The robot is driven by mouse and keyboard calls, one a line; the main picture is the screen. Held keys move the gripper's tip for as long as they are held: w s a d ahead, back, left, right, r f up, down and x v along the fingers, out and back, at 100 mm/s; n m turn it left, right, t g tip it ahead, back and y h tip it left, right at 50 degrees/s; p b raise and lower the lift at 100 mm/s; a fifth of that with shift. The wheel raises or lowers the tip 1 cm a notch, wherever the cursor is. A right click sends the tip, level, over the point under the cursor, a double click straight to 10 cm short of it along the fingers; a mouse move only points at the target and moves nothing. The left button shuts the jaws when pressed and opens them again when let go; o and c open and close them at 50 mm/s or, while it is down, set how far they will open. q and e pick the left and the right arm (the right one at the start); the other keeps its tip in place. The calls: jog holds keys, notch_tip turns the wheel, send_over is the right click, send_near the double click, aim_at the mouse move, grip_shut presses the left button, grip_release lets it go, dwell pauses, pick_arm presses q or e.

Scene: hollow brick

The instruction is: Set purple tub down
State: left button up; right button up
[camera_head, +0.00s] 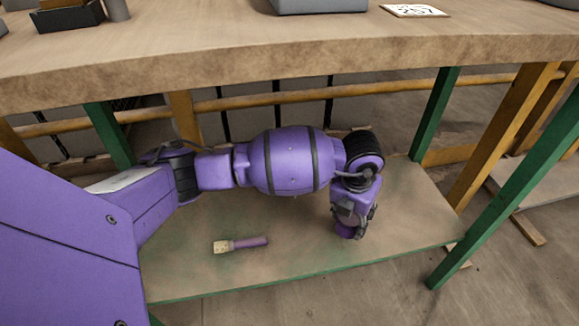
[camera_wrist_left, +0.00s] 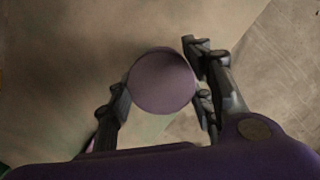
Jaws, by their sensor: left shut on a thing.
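The purple tub (camera_wrist_left: 162,80) shows in the left wrist view as a round purple shape between the two dark fingers of my left gripper (camera_wrist_left: 160,98). The gripper is shut on it. In the head view my left gripper (camera_head: 354,212) points down over the right part of the lower shelf (camera_head: 300,250). Only a little of the purple tub (camera_head: 344,232) shows there, below the fingers. I cannot tell whether its underside touches the shelf. My right gripper is in neither view.
A brush-like thing with a pale end and purple handle (camera_head: 240,244) lies on the shelf, left of the gripper. The tabletop (camera_head: 250,50) overhangs the arm. Green legs (camera_head: 435,115) and yellow rails frame the shelf. Bare shelf lies between the brush and gripper.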

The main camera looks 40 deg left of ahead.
aim_at(347, 222)
pick_arm(q)
jog(key=shift+w+a+f, duration=0.1)
jog(key=shift+w+f, duration=0.1)
jog(key=f+b, duration=0.2)
jog(key=f, duration=0.1)
jog(key=shift+w+a+f, duration=0.1)
jog(key=shift+a+f, duration=0.1)
jog(key=shift+f, duration=0.05)
jog(key=o, duration=0.9)
jog(key=shift+f, duration=0.15)
jog(key=shift+c, duration=0.2)
jog(key=o, duration=0.5)
jog(key=shift+c, duration=0.2)
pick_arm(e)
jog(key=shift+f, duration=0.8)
